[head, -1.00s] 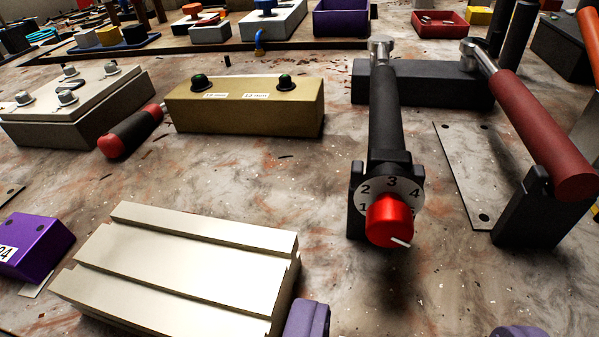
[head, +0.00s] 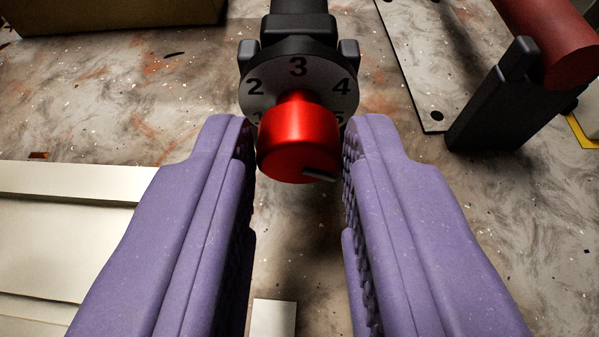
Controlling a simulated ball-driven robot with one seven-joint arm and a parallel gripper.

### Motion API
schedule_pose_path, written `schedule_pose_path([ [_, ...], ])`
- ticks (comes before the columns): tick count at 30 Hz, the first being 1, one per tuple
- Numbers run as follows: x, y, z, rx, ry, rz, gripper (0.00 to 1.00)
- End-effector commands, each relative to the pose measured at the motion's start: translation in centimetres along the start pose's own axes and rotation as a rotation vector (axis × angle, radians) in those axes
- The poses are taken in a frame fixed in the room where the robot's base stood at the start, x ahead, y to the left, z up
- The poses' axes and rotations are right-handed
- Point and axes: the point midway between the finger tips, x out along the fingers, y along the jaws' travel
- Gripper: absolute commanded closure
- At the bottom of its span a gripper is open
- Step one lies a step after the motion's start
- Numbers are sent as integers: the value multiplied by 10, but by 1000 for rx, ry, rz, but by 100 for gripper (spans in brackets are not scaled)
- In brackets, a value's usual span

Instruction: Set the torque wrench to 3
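The torque wrench (head: 299,28) lies in a dark holder with its dial end toward me. Its white dial plate (head: 262,78) shows 2, 3 and 4, with 3 at the top; the lower numbers are partly hidden by the knob. The red knob (head: 297,135) has a white pointer line at its lower right, away from the 3. My gripper (head: 299,135) is open, its two purple fingers on either side of the knob. A gap shows between the knob and each finger.
A dark red handle (head: 552,38) rests in a black stand (head: 500,105) at the right. A pale grooved block (head: 70,180) lies at the left. An olive block (head: 110,10) is at the upper left. A grey plate (head: 410,60) lies between wrench and stand.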

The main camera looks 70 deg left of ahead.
Motion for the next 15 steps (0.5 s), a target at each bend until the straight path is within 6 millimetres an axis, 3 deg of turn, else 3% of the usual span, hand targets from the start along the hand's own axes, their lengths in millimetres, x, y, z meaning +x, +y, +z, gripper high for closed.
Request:
schedule_pose_path([
  [15, -2, 3, -3, 163, 3, -64, 100],
])
